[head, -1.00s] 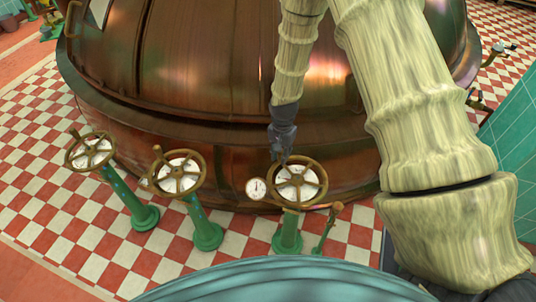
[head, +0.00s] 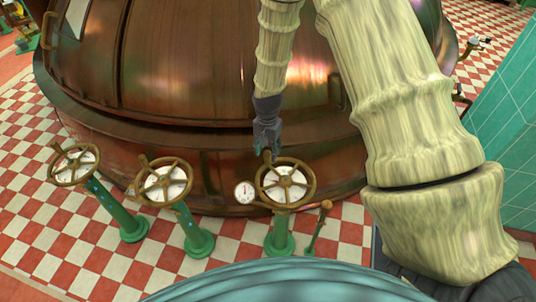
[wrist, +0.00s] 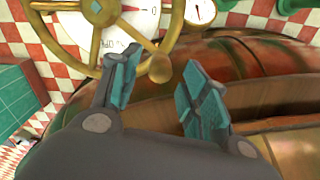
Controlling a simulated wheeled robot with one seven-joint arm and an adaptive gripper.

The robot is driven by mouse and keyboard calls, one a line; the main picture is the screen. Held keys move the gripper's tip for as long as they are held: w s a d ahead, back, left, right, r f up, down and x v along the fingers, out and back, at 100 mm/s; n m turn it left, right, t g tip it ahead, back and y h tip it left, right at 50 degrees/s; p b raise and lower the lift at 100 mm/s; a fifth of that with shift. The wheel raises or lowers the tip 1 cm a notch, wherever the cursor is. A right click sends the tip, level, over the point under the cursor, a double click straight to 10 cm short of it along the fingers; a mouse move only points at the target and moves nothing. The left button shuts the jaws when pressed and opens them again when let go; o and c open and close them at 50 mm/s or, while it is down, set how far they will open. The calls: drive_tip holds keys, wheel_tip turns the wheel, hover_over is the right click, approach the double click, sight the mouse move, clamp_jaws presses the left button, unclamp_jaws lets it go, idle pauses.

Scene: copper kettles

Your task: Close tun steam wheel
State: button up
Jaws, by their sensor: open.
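Three bronze handwheels with white dials stand on green posts: a left one (head: 74,165), a middle one (head: 164,183) and a right one (head: 285,184). No readable label in these views tells which is the tun steam wheel. My gripper (head: 267,151) is at the far rim of the right wheel, by its handle knob. In the wrist view, the wheel (wrist: 62,48) fills the upper left, and its round knob (wrist: 160,69) shows between the fingertips of my open gripper (wrist: 160,85). I cannot tell whether a finger touches the knob.
A large copper vessel (head: 190,60) rises close behind the wheels. A small round gauge (head: 245,192) is left of the right wheel, and a short lever (head: 320,225) is right of it. A teal tiled block (head: 500,130) stands at the right. Checkered floor lies around the posts.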

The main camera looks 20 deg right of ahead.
wheel_tip(320, 180, up, 8)
drive_tip(key=shift+r, duration=0.1)
idle(0.4)
idle(0.4)
